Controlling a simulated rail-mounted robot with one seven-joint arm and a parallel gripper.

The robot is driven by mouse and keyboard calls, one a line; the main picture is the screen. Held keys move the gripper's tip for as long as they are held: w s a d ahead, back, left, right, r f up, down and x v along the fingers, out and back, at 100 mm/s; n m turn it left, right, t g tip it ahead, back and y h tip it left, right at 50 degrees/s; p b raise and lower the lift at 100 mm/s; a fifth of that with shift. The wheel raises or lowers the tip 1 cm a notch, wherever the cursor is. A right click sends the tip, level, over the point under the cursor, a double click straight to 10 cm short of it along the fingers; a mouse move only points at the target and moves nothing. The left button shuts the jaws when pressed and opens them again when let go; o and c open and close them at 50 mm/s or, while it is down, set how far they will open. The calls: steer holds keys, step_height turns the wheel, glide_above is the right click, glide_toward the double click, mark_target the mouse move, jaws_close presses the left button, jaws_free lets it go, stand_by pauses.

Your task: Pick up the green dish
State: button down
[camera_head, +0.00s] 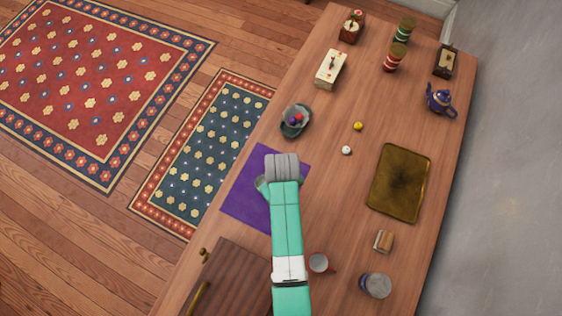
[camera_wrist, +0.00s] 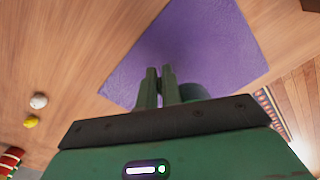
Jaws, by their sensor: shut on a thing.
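A grey-green dish (camera_head: 262,184) shows at the left side of my arm, over the purple mat (camera_head: 243,203). Most of it is hidden by my arm in the head view. In the wrist view a dark green rounded part of the dish (camera_wrist: 194,92) shows right beside my fingers. My gripper (camera_wrist: 160,75) points at the purple mat, with its fingers close together and shut on the dish. The exact grip on the rim is hidden. I cannot tell whether the dish touches the mat or is raised above it.
Another dark green dish (camera_head: 292,129) with small coloured balls stands up the table. A yellow ball (camera_head: 358,126), a white ball (camera_head: 346,150) and a brass tray (camera_head: 400,183) lie to the right. A mug (camera_head: 318,263) and a jar (camera_head: 376,286) stand near my arm.

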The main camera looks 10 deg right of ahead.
steer(key=shift+w, duration=0.25)
steer(key=shift+w+f+b, duration=0.2)
steer(key=shift+f+b, duration=0.15)
steer(key=shift+f, duration=0.6)
steer(key=shift+w+f+b, duration=0.15)
steer(key=shift+f+b, duration=0.15)
steer(key=shift+f, duration=0.6)
steer(key=shift+f, duration=0.1)
steer(key=c, duration=1.6)
jaws_free()
step_height(320, 180, up, 12)
steer(key=p, duration=0.3)
